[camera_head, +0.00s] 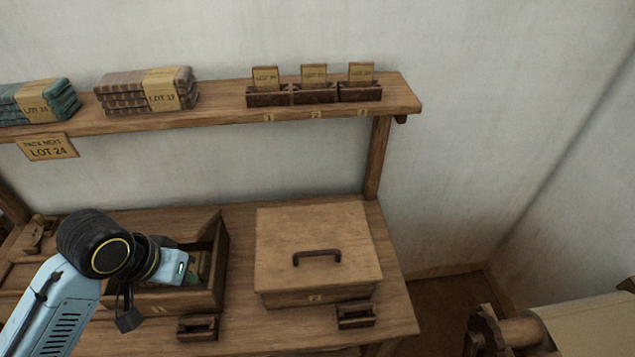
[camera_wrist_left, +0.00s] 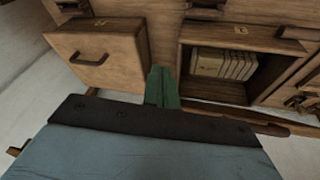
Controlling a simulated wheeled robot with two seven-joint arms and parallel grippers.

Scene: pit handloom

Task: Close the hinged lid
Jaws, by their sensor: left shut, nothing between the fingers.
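The open wooden box marked 1 (camera_head: 213,284) stands on the bench left of centre in the head view. Its inside also shows in the left wrist view, with several cream slabs (camera_wrist_left: 222,65) in it. A wooden panel, apparently its raised lid (camera_head: 196,222), shows behind it, partly hidden by my arm; its exact tilt I cannot tell. My left gripper (camera_head: 191,269) is over the box opening in the head view. In the left wrist view its green fingers (camera_wrist_left: 162,84) are shut and empty, beside the opening. My right gripper is out of view.
A closed box marked 2 (camera_head: 318,243) with a handled lid stands to the right. Two small dark holders (camera_head: 198,327) (camera_head: 356,317) sit at the bench front. Above, a shelf (camera_head: 222,115) carries cloth bundles (camera_head: 147,90) and tag holders (camera_head: 314,92).

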